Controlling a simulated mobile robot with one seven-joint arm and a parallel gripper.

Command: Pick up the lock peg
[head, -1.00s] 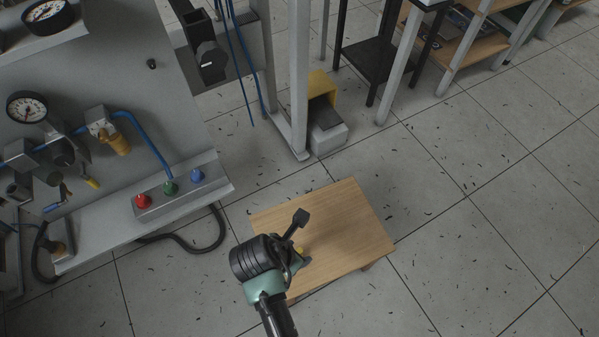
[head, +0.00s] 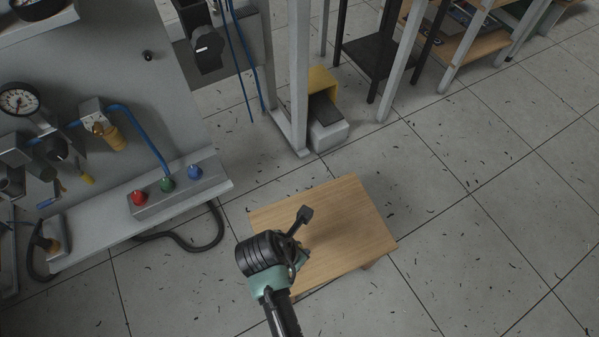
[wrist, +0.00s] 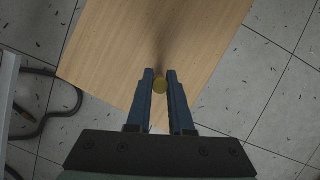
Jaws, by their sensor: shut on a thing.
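The lock peg (wrist: 160,86) shows in the wrist view as a small round yellow-brass thing between my fingertips. My gripper (wrist: 160,84) is shut on it, one dark blue finger on each side. The peg is over the wooden stool top (wrist: 110,50), and a soft shadow lies on the wood beyond it. In the head view my gripper (head: 303,252) is over the front left part of the wooden stool top (head: 350,215). The peg is hidden there behind my wrist and gripper.
A black hose (head: 190,243) lies on the floor below. A yellow and grey foot pedal (head: 325,125) is behind the stool.

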